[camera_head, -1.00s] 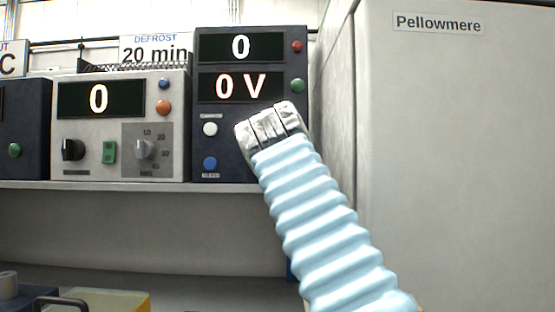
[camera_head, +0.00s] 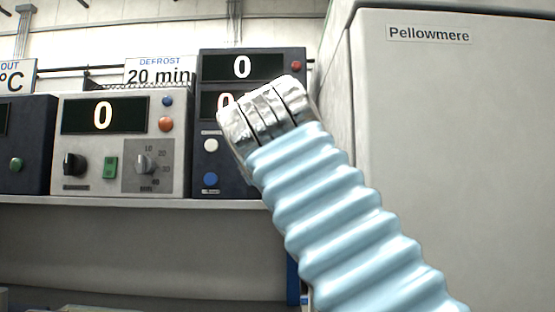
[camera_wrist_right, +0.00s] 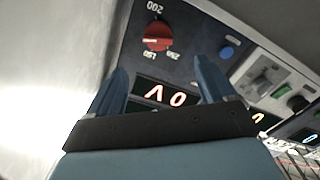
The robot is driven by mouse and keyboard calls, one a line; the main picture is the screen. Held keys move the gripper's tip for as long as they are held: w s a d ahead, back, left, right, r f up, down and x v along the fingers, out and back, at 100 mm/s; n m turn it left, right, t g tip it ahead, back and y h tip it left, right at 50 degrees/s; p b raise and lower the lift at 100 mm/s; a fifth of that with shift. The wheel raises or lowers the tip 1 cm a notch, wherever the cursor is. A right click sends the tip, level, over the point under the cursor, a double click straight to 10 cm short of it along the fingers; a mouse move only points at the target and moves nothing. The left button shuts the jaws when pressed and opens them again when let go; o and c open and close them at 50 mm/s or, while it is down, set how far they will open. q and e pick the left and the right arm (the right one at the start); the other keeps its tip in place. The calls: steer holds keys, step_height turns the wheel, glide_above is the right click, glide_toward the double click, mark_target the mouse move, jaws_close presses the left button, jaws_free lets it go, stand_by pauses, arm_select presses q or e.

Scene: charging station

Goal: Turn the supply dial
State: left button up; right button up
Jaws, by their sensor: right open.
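The supply unit (camera_head: 221,166) is a dark panel on the shelf with two lit displays, the upper one (camera_head: 241,67) reading 0. In the right wrist view its lower display (camera_wrist_right: 165,94) reads 0 V, upside down. A red dial (camera_wrist_right: 157,36) with marks 150, 200 and 250 sits beyond my fingers. My right arm hides the dial in the head view. My right gripper (camera_wrist_right: 165,66) is open and empty, its two blue fingers apart and facing the panel, with the dial between their lines. I cannot tell any contact. My left gripper is out of view.
A blue button (camera_wrist_right: 227,52) and a white button (camera_head: 210,145) are on the same panel. Left of it stands a grey unit (camera_head: 122,187) with knobs and a green switch. A large pale cabinet (camera_head: 460,150) closes off the right side. The shelf edge (camera_head: 130,202) runs below.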

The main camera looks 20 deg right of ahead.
steer(key=w+d+m+p, duration=0.1)
steer(key=w+m+p, duration=0.1)
steer(key=w, duration=0.2)
steer(key=w+d+m+p, duration=0.1)
steer(key=w+m+p, duration=0.2)
steer(key=w, duration=0.1)
steer(key=w+d+m+p, duration=0.2)
steer(key=w+m, duration=0.1)
steer(key=w, duration=0.1)
steer(key=shift+w+r+p, duration=0.3)
steer(key=shift+r, duration=0.05)
steer(key=c, duration=1)
